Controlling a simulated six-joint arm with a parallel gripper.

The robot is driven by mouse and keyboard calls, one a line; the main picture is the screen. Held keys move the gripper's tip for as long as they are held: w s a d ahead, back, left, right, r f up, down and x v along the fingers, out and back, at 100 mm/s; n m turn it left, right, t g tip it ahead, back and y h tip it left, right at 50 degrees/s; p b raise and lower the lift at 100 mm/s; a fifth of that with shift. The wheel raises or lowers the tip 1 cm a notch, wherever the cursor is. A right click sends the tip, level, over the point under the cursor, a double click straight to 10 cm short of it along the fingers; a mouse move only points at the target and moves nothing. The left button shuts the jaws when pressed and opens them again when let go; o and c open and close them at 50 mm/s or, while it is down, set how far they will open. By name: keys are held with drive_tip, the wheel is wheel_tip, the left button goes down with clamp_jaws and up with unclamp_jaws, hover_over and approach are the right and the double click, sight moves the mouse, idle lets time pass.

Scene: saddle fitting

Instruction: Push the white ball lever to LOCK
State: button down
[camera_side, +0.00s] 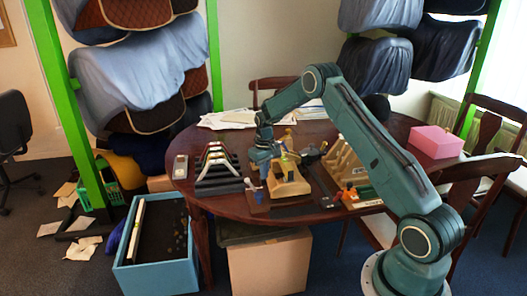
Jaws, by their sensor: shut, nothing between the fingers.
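My gripper (264,175) points down over the front middle of the round table. It is shut with nothing held. Just left of and below its tip stands a small fixture (256,194) with a blue part and a small pale knob (247,182), which looks like the white ball lever. The knob and fingertips are close together, but I cannot tell whether they touch. Any LOCK marking is too small to read. A tan wooden block fixture (290,187) sits just right of my gripper, with small yellow parts on top.
A stepped black rack (219,180) stands left on the dark wooden table (190,145), beside a small grey device (180,167). A wooden rack (343,163) and a pink box (435,142) stand right. Papers (228,119) lie behind. A blue bin (157,276) stands on the floor.

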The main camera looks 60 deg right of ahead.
drive_tip(key=shift+r, duration=2.65)
drive_tip(key=s+a+r+t, duration=0.1)
drive_tip(key=s+a+r, duration=0.35)
drive_tip(key=r, duration=0.25)
drive_tip(key=s+a+r+n+t, duration=0.1)
drive_tip(key=s+a+r, duration=0.2)
drive_tip(key=a+r, duration=0.35)
drive_tip(key=s+a+r+t, duration=0.1)
drive_tip(key=s+a+r, duration=0.35)
drive_tip(key=r, duration=0.35)
drive_tip(key=s+a+t, duration=0.1)
drive_tip(key=s+a, duration=0.2)
drive_tip(key=s, duration=0.4)
drive_tip(key=s+a+r+n, duration=0.1)
drive_tip(key=s+a, duration=0.3)
drive_tip(key=s, duration=0.3)
drive_tip(key=s+a+n+t, duration=0.1)
drive_tip(key=s+a, duration=0.2)
drive_tip(key=s, duration=0.4)
drive_tip(key=shift+a+r+t, duration=0.15)
drive_tip(key=shift+a+t, duration=0.15)
drive_tip(key=shift+a, duration=0.1)
